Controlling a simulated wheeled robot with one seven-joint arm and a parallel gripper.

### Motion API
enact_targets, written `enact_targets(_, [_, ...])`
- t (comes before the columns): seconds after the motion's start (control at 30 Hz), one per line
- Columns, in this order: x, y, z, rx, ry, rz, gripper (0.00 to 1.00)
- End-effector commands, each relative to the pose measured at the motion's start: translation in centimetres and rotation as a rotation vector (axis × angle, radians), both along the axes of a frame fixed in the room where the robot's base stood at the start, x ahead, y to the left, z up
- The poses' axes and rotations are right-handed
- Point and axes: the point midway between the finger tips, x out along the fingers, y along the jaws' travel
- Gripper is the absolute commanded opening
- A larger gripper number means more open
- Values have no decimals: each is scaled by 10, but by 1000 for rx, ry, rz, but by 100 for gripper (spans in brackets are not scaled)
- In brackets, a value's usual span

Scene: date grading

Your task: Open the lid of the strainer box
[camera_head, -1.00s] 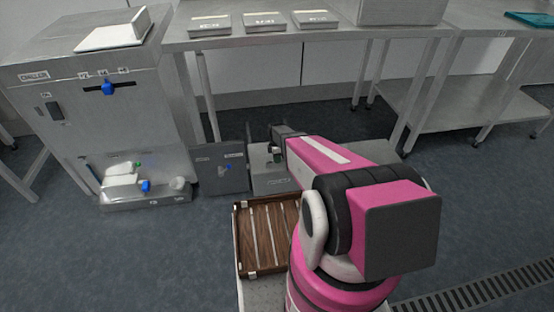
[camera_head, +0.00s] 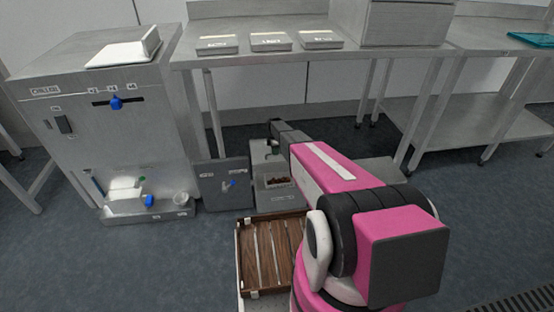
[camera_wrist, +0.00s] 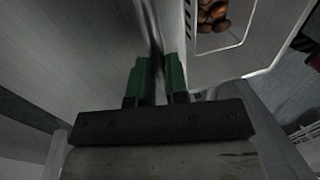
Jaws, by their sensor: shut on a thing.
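The strainer box (camera_head: 283,201) is a grey metal box on the floor, with a label on its front and brown dates (camera_head: 278,181) visible inside. A light grey panel, apparently its lid (camera_head: 258,152), stands raised behind the dates. My gripper (camera_head: 272,147) is at the upper edge of this panel, partly hidden by my pink arm. In the wrist view the green fingertips of my gripper (camera_wrist: 159,75) are closed on a thin metal edge. The dates (camera_wrist: 211,14) lie to its right. The lid's hinge is hidden.
A dark grey box (camera_head: 222,185) stands just left, near a large metal machine (camera_head: 110,120). A slatted wooden tray (camera_head: 250,252) lies in front. A steel table (camera_head: 300,52) with several metal boxes stands behind. Open floor lies at left front.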

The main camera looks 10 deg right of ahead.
Motion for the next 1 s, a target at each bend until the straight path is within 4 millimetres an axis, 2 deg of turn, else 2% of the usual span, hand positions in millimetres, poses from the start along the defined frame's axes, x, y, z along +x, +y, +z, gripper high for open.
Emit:
enact_targets(0.03, [9, 0, 0, 0, 0, 0, 0])
enact_targets(0.2, [18, 0, 1, 0, 0, 0, 0])
enact_targets(0.57, [19, 0, 1, 0, 0, 0, 0])
enact_targets(0.6, [19, 0, 1, 0, 0, 0, 24])
enact_targets(0.67, [19, 0, 1, 0, 0, 0, 40])
enact_targets(1.0, [19, 0, 2, 0, 0, 0, 40])
